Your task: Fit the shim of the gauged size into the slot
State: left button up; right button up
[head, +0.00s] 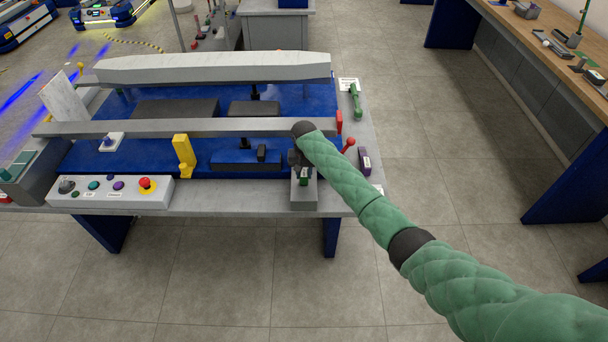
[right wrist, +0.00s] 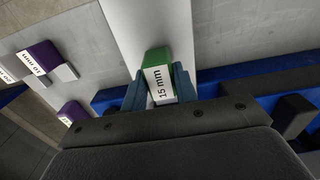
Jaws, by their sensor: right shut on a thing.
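My right gripper (head: 301,163) is low over the front right of the lift table, just in front of the grey bar (head: 180,128). In the right wrist view its fingers (right wrist: 160,92) are shut on a green shim (right wrist: 158,62) with a white label reading "15 mm". The shim also shows as a small green patch in the head view (head: 304,177), above a grey plate (head: 304,195). Two purple labelled pieces (right wrist: 38,56) (right wrist: 72,112) lie to the left in the right wrist view. I cannot clearly make out the slot. My left gripper is out of view.
A control box (head: 110,191) with a red button stands at the front left. A yellow upright piece (head: 184,152) is beside a blue block (head: 230,161). A red-knobbed lever (head: 349,143) and a green tool (head: 355,100) are on the right side. The floor right of the table is open.

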jog(key=shift+w+b, duration=0.95)
jog(key=shift+w, duration=0.6)
jog(key=shift+w, duration=0.2)
